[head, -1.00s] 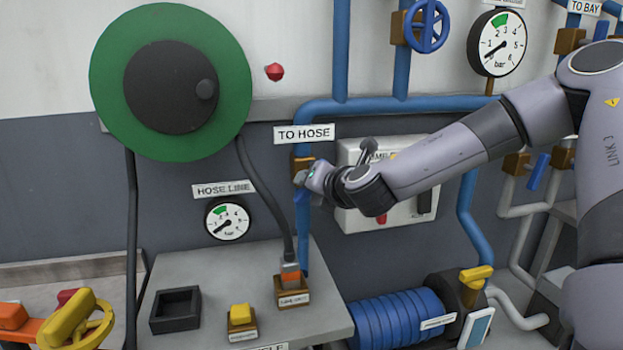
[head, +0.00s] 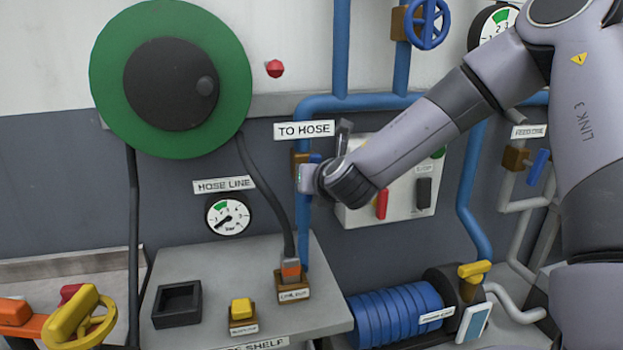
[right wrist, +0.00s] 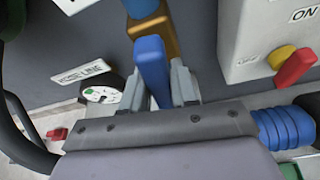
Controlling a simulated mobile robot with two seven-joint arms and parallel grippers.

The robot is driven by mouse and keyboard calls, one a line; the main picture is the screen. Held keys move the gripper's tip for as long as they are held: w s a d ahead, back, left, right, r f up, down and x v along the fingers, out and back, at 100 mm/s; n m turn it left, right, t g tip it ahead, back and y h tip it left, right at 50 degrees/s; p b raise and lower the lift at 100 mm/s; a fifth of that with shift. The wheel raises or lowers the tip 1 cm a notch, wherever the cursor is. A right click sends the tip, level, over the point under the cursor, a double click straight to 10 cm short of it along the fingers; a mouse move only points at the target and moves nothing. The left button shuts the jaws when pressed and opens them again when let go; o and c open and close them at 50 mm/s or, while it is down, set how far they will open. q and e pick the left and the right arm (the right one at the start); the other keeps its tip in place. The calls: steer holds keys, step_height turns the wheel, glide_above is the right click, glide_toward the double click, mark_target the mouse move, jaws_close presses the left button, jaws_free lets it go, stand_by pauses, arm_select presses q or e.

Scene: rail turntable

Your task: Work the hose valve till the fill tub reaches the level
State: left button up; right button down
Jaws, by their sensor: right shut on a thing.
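The hose valve sits on the blue pipe under the TO HOSE label. Its brown body (head: 298,165) shows in the head view, with a bit of its blue lever (head: 315,158) beside it. In the right wrist view the blue lever (right wrist: 153,70) runs down from the brown body (right wrist: 155,38). My right gripper (head: 306,179) is at the valve. In its wrist view the gripper (right wrist: 160,88) is shut on the lever, one finger each side. The hose line gauge (head: 228,216) has its needle at the lower left. I cannot make out the fill tub. My left gripper is out of view.
A switch box (head: 405,195) with red and black levers stands close behind my right forearm. A grey shelf (head: 220,275) below holds a black square holder (head: 177,304) and a yellow-topped part (head: 241,310). The green hose reel (head: 115,80) is at upper left.

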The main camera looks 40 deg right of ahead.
steer(key=c, duration=1)
jaws_free()
steer(key=shift+o, duration=0.2)
steer(key=shift+s, duration=0.1)
steer(key=v, duration=0.7)
steer(key=shift+b, duration=0.4)
